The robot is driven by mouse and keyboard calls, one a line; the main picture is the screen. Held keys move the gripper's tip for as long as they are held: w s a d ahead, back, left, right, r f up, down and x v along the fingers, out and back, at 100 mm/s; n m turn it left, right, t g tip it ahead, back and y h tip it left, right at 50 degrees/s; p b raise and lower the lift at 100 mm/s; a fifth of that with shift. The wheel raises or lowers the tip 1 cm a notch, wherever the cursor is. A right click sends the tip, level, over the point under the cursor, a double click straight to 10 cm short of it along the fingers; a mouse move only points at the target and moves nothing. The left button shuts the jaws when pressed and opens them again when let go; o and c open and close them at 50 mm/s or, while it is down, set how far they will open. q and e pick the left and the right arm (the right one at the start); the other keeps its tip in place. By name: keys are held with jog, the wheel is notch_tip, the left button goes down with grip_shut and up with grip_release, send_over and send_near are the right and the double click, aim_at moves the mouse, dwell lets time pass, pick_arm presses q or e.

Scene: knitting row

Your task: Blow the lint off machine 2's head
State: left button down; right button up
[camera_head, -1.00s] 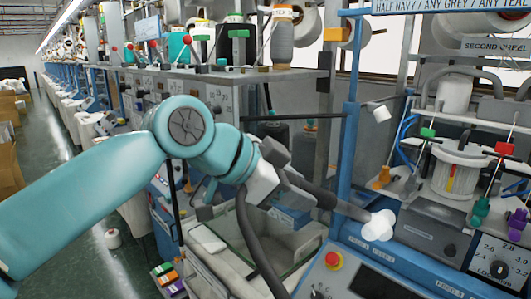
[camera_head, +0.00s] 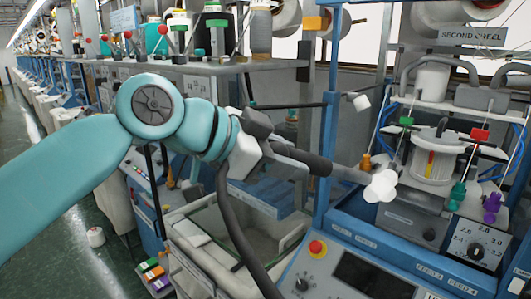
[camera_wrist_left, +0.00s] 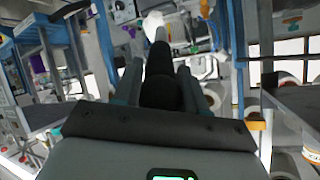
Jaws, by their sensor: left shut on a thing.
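My left gripper (camera_head: 286,152) is shut on a dark air nozzle (camera_head: 318,165) with a pale tip. A dark hose (camera_head: 232,225) hangs below it. The nozzle points right, toward the knitting machine at the right. A cluster of white rounded puffs (camera_head: 380,186) shows at its tip, in front of the machine's head (camera_head: 395,215); I cannot tell whether it is lint or air, or whether it touches. In the left wrist view the nozzle (camera_wrist_left: 160,62) sits between the two fingers and points away. Machine 2's number is not readable. My right gripper is out of view.
A blue panel with a red button (camera_head: 317,247) and dark screen stands below the nozzle. Coloured yarn guides and a white cylinder (camera_head: 433,160) stand on the machine. A blue post (camera_head: 326,150) rises behind the nozzle. The aisle floor (camera_head: 95,262) at left holds a white cone.

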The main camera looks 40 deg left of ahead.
aim_at(323, 168)
pick_arm(q)
jog(key=x, duration=0.9)
jog(key=shift+r, duration=0.1)
jog(key=shift+w, duration=0.1)
dwell(2.1)
